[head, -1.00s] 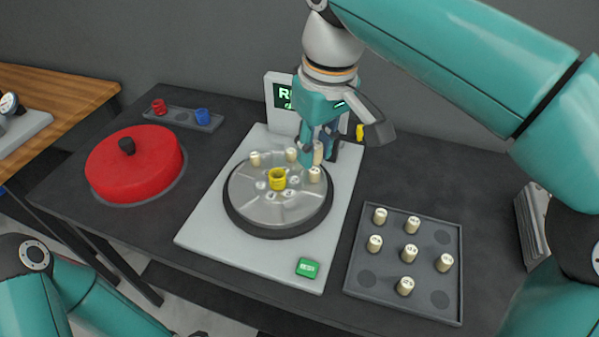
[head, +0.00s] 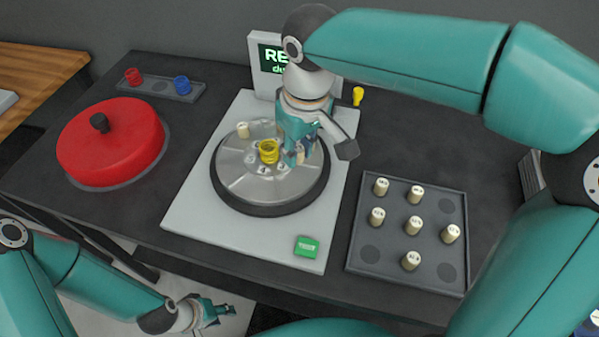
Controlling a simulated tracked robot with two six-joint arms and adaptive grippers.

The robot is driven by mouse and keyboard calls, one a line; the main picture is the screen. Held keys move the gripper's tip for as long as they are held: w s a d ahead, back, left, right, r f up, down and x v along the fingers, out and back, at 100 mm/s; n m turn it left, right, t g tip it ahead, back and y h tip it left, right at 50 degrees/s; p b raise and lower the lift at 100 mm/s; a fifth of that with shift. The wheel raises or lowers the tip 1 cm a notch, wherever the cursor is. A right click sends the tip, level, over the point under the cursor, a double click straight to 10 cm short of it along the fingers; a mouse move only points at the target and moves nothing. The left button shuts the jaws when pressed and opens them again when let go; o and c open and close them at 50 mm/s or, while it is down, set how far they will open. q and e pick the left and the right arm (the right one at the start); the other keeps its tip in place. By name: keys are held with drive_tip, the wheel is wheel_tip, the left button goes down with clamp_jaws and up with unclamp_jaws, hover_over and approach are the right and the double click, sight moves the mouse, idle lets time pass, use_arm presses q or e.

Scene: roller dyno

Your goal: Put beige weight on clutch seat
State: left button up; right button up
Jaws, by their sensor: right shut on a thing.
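My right gripper (head: 297,158) points down over the right part of the round grey clutch disc (head: 235,178). It is shut on a beige weight (head: 301,154), partly hidden by the fingers, low over the disc; I cannot tell whether it touches a seat. My arm hides the disc's back right. My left gripper (head: 215,311) is low at the bottom left, away from the disc; its jaw opening is unclear.
A dark tray (head: 390,276) at the right holds several beige weights. A green button (head: 307,246) is on the base plate (head: 200,230). A red lid (head: 110,150) is at the left; a small tray (head: 159,92) with red and blue parts lies behind. A screen (head: 265,55) stands at the back.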

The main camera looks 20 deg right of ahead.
sight(298, 181)
drive_tip(key=shift+f, duration=3.4)
drive_tip(key=shift+s, duration=0.1)
drive_tip(key=o, duration=0.8)
drive_tip(key=shift+f, duration=0.1)
drive_tip(key=r, duration=0.4)
drive_tip(key=s+r, duration=0.1)
drive_tip(key=r, duration=0.7)
drive_tip(key=shift+s+d+r+p, duration=0.1)
drive_tip(key=shift+s+d+p, duration=0.15)
drive_tip(key=shift+p, duration=0.1)
